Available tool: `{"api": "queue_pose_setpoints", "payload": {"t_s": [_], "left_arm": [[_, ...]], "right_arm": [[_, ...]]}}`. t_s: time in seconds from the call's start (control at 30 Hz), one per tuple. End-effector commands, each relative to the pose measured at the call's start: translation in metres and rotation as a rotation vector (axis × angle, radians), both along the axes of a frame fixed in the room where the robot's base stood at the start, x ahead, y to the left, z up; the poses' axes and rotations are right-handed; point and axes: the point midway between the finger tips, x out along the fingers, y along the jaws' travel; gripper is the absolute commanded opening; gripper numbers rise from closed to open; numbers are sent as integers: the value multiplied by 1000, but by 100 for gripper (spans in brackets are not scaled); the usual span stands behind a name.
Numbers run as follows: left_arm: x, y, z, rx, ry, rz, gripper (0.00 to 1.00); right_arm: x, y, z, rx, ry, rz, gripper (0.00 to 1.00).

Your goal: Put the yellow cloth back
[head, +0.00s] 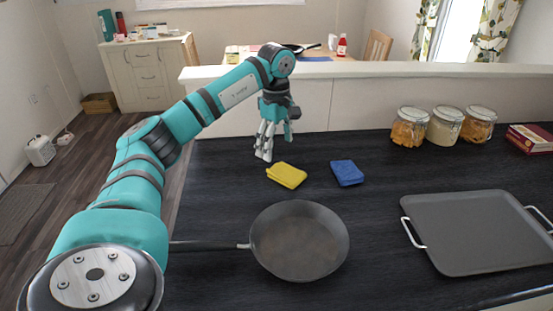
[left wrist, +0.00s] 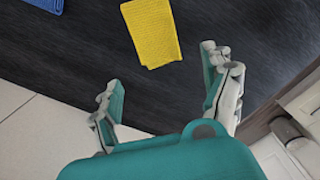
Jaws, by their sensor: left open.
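The yellow cloth (head: 287,175) lies folded on the dark countertop, left of a blue cloth (head: 347,173). It also shows in the left wrist view (left wrist: 152,32), flat on the counter ahead of the fingers. My left gripper (head: 266,148) is above the counter, just behind and left of the yellow cloth, pointing down. In the left wrist view its two fingers (left wrist: 165,105) are spread apart with nothing between them. The blue cloth is cut off at the top left of that view. My right gripper is in neither view.
A frying pan (head: 300,241) stands in front of the cloths, its handle pointing left. A grey griddle tray (head: 480,232) lies at the right. Counter between blue cloth and tray is clear.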

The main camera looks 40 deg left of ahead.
Motion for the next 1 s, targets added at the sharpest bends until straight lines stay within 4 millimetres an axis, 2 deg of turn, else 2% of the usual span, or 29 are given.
{"api": "queue_pose_setpoints", "payload": {"t_s": [0.1, 0.3, 1.0], "left_arm": [[0, 0, 23, -1, -2, 1, 82], [0, 0, 44, 0, 0, 0, 82], [-1, 0, 48, 1, 1, 0, 82]], "right_arm": [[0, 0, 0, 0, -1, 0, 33], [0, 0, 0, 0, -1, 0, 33], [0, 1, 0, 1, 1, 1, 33]]}}
